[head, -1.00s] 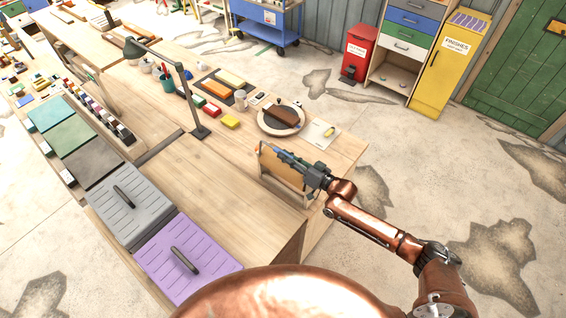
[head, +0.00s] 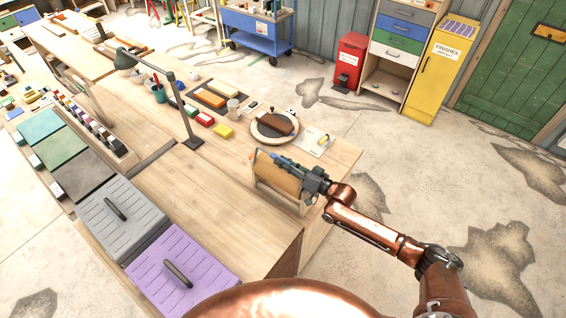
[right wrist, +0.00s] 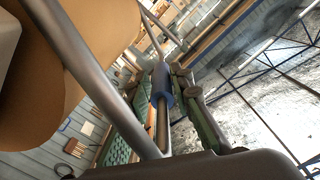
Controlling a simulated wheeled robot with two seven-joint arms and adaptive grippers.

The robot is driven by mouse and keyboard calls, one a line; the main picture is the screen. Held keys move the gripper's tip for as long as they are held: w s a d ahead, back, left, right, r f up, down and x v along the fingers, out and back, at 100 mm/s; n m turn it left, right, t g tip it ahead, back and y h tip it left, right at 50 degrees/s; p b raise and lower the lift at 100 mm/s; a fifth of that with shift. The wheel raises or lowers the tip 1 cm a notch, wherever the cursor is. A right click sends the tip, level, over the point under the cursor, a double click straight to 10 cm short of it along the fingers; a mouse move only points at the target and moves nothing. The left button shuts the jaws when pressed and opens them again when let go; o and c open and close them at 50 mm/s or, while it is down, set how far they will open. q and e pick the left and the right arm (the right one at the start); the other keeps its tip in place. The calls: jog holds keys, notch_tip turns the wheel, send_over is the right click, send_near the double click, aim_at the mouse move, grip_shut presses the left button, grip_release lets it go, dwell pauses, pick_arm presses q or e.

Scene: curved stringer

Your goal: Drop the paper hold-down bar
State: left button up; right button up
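A roll of brown paper (head: 277,182) sits in a wooden stand at the near right end of the bench; its edge fills the upper left of the right wrist view (right wrist: 100,40). A grey metal bar (right wrist: 95,75) crosses beside the roll. The hold-down bar's blue sleeve (right wrist: 162,82) lies between the green fingers of my right gripper (right wrist: 165,95), which appear closed on it from both sides. In the head view my right gripper (head: 285,164) is over the roll's upper side, hiding most of the bar. My left gripper is not in view.
A round turntable (head: 274,128) with a brown block stands behind the roll. A desk lamp (head: 190,120) rises left of it. The bench top between is clear.

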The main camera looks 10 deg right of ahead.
jog(key=shift+o, duration=1.4)
jog(key=v, duration=1.2)
jog(key=shift+r, duration=0.15)
jog(key=shift+c, duration=0.5)
